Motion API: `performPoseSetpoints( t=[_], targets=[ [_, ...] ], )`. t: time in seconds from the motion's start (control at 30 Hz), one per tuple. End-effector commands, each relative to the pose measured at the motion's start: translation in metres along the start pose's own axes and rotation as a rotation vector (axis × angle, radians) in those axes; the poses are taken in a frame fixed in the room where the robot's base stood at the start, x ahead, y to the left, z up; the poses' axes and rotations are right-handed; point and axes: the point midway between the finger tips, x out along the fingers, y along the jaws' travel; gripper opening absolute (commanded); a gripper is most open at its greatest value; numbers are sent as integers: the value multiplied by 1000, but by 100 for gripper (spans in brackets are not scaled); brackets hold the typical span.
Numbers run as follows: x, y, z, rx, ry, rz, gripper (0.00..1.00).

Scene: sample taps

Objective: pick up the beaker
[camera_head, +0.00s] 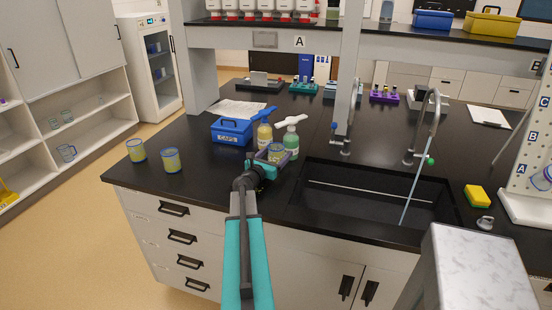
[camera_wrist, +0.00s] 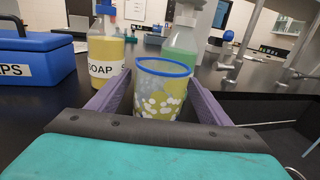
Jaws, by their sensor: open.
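A clear beaker with a blue rim and a yellow-green side with white spots (camera_wrist: 162,92) stands upright on the black bench. In the wrist view it is between the two purple fingers of my open gripper (camera_wrist: 160,98), with some room at either side. In the head view my gripper (camera_head: 272,160) is at this beaker (camera_head: 276,152), and partly hides it. Two similar beakers stand apart at the bench's left, one near the corner (camera_head: 137,150) and one closer to the drawers (camera_head: 171,160).
A yellow soap bottle (camera_wrist: 106,55) and a green bottle (camera_wrist: 183,42) stand close behind the beaker. A blue caps box (camera_head: 231,131) is to the left. The sink (camera_head: 370,200) opens to the right, with a tap (camera_head: 423,135) running. Bare bench lies left of the gripper.

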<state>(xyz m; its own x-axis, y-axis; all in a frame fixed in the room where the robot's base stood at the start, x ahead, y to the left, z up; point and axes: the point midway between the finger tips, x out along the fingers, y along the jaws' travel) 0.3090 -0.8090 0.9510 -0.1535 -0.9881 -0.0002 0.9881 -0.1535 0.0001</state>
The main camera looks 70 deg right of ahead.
Motion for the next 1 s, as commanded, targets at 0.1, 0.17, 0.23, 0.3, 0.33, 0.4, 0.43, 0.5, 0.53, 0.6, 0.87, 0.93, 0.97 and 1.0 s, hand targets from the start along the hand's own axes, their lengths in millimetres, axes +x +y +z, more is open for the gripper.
performPoseSetpoints(
  t=[0.1,0.17,0.23,0.3,0.33,0.4,0.43,0.5,0.53,0.6,0.87,0.93,0.97,1.0],
  targets=[
    [0,0,0,0,0,0,72],
    [0,0,0,0,0,0,71],
    [0,0,0,0,0,0,59],
    [0,0,0,0,0,-1,47],
    [0,0,0,0,0,-1,42],
    [0,0,0,0,0,-1,30],
    [0,0,0,0,0,-1,29],
    [0,0,0,0,0,-1,25],
    [0,0,0,0,0,-1,25],
    [0,0,0,0,0,-1,25],
    [0,-1,4,0,0,-1,25],
    [0,-1,8,1,-1,-1,25],
    [0,-1,10,1,-2,-1,25],
    [0,-1,13,1,-2,-1,25]
  ],
)
